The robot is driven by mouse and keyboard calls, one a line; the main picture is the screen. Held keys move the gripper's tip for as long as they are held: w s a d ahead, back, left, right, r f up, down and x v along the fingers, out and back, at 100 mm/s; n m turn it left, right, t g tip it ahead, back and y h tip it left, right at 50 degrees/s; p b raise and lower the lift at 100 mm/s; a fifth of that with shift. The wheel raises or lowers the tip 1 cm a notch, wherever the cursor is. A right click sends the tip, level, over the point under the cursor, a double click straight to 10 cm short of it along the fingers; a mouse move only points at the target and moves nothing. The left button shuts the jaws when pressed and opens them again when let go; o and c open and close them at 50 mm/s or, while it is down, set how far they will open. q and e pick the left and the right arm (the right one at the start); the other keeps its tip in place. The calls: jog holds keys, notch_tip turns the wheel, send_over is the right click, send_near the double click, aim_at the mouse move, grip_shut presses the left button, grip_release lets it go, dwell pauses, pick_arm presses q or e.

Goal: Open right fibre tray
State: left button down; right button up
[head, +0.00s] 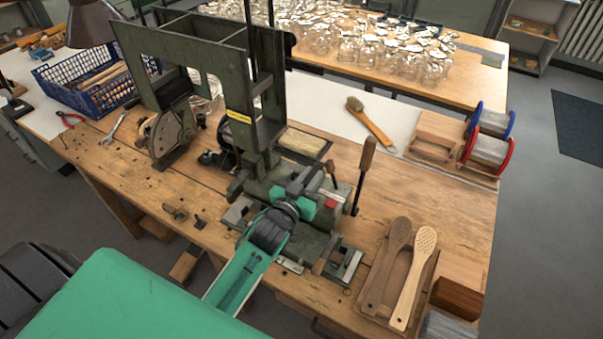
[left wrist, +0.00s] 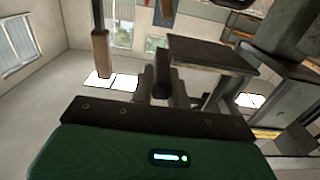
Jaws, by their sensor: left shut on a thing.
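A green tufting machine (head: 262,185) stands on the wooden bench. A dark-framed tray with a pale tan filling (head: 303,142) lies behind its middle; I cannot tell for sure that it is the right fibre tray. My left gripper (head: 318,178) reaches over the machine's front from below. It is shut on a dark handle, which shows between its fingers in the left wrist view (left wrist: 162,78). The gripper hides part of the machine under it. A tall lever with a wooden grip (head: 367,156) stands just right of the gripper and also shows in the left wrist view (left wrist: 100,52). My right gripper is out of view.
Two wooden brush backs (head: 406,270) lie on a board at the front right. Wire spools (head: 488,135) stand at the right edge. A brush (head: 368,120) lies behind the machine, and a blue crate (head: 92,85) sits at the left. Bare bench lies right of the lever.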

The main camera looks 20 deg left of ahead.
pick_arm(q)
jog(key=shift+d+f, duration=0.1)
jog(key=shift+d, duration=0.05)
jog(key=c, duration=1.5)
grip_release()
jog(key=shift+o, duration=0.7)
jog(key=shift+d, duration=0.15)
jog(key=shift+s, duration=0.3)
jog(key=s+a+b, duration=0.1)
jog(key=s+b, duration=0.3)
jog(key=s, duration=0.9)
jog(key=shift+s, duration=0.1)
